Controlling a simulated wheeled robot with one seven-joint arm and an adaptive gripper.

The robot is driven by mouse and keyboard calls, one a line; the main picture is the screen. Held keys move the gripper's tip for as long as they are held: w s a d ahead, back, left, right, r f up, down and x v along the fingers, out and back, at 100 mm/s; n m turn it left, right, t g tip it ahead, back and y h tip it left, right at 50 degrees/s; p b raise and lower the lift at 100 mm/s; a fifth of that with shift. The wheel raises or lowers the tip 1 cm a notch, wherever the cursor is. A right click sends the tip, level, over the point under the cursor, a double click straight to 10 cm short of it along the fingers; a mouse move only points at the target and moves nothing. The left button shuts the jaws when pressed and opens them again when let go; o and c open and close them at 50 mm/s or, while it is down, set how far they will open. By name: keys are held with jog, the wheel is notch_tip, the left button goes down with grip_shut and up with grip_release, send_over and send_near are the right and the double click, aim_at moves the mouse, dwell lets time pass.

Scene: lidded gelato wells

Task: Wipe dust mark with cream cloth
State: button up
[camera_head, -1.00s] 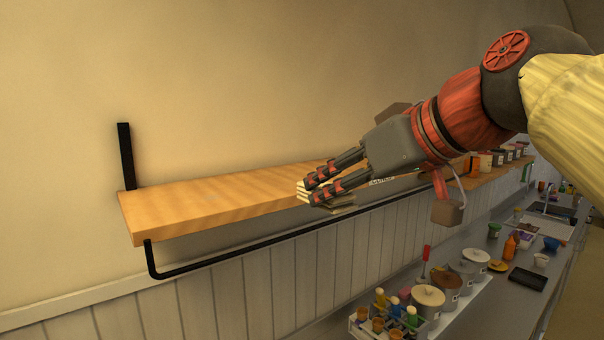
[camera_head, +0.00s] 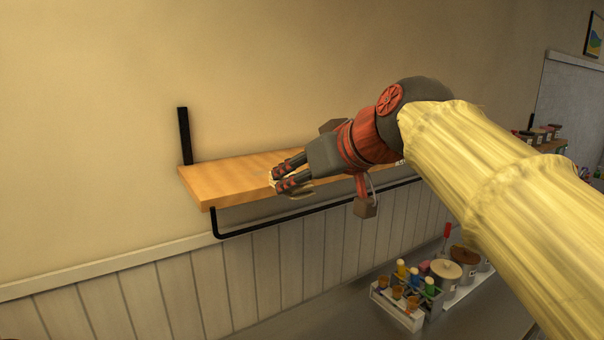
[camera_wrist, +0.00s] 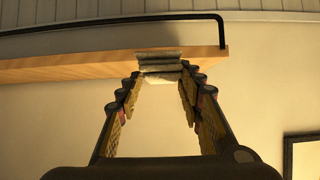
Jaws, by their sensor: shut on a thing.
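My gripper (camera_head: 275,180) is shut on the folded cream cloth (camera_wrist: 160,66), which shows between the fingertips in the wrist view. In the head view only a small pale part of the cloth shows at the fingertips. The gripper is at the front edge of the wooden shelf (camera_head: 222,179), a little right of its left end. I cannot tell whether the cloth touches the shelf. The shelf also shows in the wrist view (camera_wrist: 75,67). I cannot make out a dust mark on the bare wood; part of the shelf is hidden behind my gripper and arm.
A black upright bracket (camera_head: 185,137) stands at the shelf's left end, and a black rail (camera_head: 265,229) runs below its front. Lower right, a counter holds a bottle caddy (camera_head: 402,300) and a lidded tub (camera_head: 446,272). The wall (camera_head: 90,120) left of the shelf is bare.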

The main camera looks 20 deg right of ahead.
jog(key=p, duration=0.8)
send_near(255, 177)
jog(key=w, duration=0.3)
jog(key=w+a, duration=0.1)
jog(key=w, duration=0.5)
jog(key=shift+a+f, duration=0.1)
jog(key=shift+a, duration=0.15)
jog(key=shift+f+b, duration=0.7)
jog(key=shift+b, duration=0.15)
jog(key=shift+s, duration=0.1)
